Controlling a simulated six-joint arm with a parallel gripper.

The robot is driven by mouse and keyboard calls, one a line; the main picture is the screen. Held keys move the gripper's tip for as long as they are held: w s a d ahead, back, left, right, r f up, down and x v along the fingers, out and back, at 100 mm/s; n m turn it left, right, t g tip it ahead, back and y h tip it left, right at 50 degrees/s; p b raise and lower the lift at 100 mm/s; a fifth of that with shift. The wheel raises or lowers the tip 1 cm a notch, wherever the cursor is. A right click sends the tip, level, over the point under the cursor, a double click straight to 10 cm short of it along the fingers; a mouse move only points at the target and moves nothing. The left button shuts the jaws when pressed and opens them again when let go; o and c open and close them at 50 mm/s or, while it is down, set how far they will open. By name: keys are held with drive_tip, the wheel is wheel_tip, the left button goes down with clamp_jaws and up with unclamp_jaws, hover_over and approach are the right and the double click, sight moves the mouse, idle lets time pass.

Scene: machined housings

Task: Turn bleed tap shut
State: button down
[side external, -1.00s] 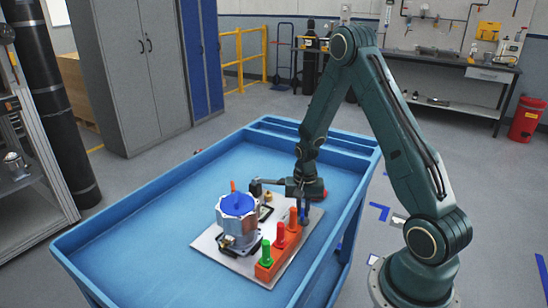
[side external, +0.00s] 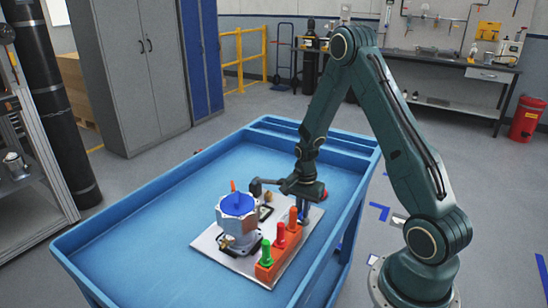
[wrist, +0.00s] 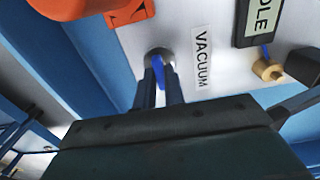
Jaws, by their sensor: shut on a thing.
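A small tap with a blue lever (wrist: 159,66) and a round grey base stands on the light plate beside a label reading VACUUM (wrist: 202,57); I take it for the bleed tap. My gripper (wrist: 160,80) points at the plate and is shut on the blue lever, with one dark finger on each side. In the side external view my gripper (side external: 304,214) is low at the plate's right edge, behind the orange block. The tap is mostly hidden there.
A metal housing with a blue top (side external: 238,208) stands on the plate (side external: 213,252). An orange block (side external: 266,268) holds green, red and orange plugs close to my gripper. A brass fitting (wrist: 268,69) sits by another label. The blue cart (side external: 110,235) has raised rims.

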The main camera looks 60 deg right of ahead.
drive_tip(key=c, duration=1.5)
unclamp_jaws()
drive_tip(key=shift+r, duration=0.15)
drive_tip(key=shift+r, duration=6.75)
drive_tip(key=s+a+r+n+t, duration=0.1)
drive_tip(key=s+a+r+n, duration=0.1)
drive_tip(key=a+r+n, duration=0.3)
drive_tip(key=s+a+r+n+t, duration=0.2)
drive_tip(key=s+a+r+n, duration=0.15)
drive_tip(key=a+r, duration=0.4)
drive_tip(key=s+a+r+n+t, duration=0.1)
drive_tip(key=s+a+n, duration=0.1)
drive_tip(key=s+n, duration=0.1)
drive_tip(key=s+a+r+n, duration=0.2)
drive_tip(key=s+n, duration=0.1)
drive_tip(key=s+a+r+n+t, duration=0.1)
drive_tip(key=s+a+n, duration=0.2)
drive_tip(key=s, duration=0.1)
drive_tip(key=shift+s+r+n+t, duration=0.1)
drive_tip(key=shift+r+n+t, duration=0.2)
drive_tip(key=shift+r+n, duration=0.05)
